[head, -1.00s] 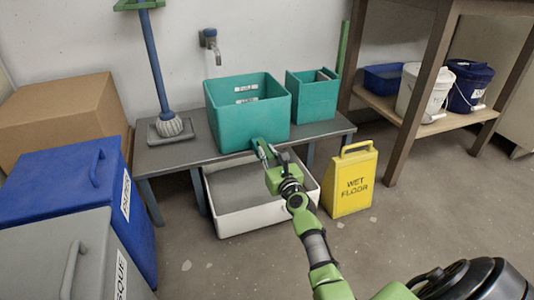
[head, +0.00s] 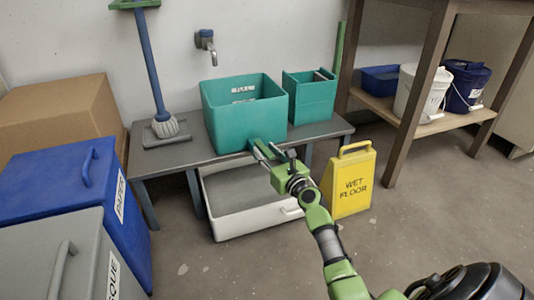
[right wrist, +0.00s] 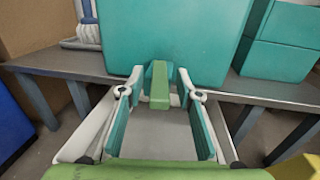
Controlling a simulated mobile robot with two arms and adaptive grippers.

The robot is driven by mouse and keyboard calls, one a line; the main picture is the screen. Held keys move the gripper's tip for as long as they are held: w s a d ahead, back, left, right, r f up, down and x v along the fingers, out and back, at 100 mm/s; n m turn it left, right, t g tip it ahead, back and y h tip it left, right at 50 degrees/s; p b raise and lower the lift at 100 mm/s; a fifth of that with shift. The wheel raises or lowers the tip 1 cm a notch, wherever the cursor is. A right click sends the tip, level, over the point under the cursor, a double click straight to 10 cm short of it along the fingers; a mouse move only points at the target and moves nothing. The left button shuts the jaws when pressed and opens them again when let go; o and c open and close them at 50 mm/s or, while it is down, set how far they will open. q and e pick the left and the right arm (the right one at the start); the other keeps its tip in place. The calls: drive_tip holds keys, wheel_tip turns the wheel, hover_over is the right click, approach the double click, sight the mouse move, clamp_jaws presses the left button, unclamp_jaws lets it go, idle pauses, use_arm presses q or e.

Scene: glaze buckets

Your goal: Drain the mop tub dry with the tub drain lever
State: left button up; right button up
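The teal mop tub (head: 228,125) stands on the grey bench, with a FULL label inside its back wall. The tub's front wall fills the top of the right wrist view (right wrist: 175,35). A green drain lever (right wrist: 159,88) sticks out low on that wall. My right gripper (head: 268,154) is just in front of the tub. In the right wrist view its fingers (right wrist: 160,96) are spread, one on each side of the lever, with a gap at both sides. The tub's floor is hidden. My left gripper is not in view.
A white basin (head: 240,223) with a grey inside sits on the floor under the bench (head: 178,158). A smaller teal bin (head: 310,98) stands right of the tub, a mop (head: 165,126) left. A yellow wet floor sign (head: 349,183) stands right of the basin.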

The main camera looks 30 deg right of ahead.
drive_tip(key=shift+s, duration=0.15)
drive_tip(key=s+a, duration=0.1)
drive_tip(key=s, duration=1)
drive_tip(key=shift+s, duration=0.35)
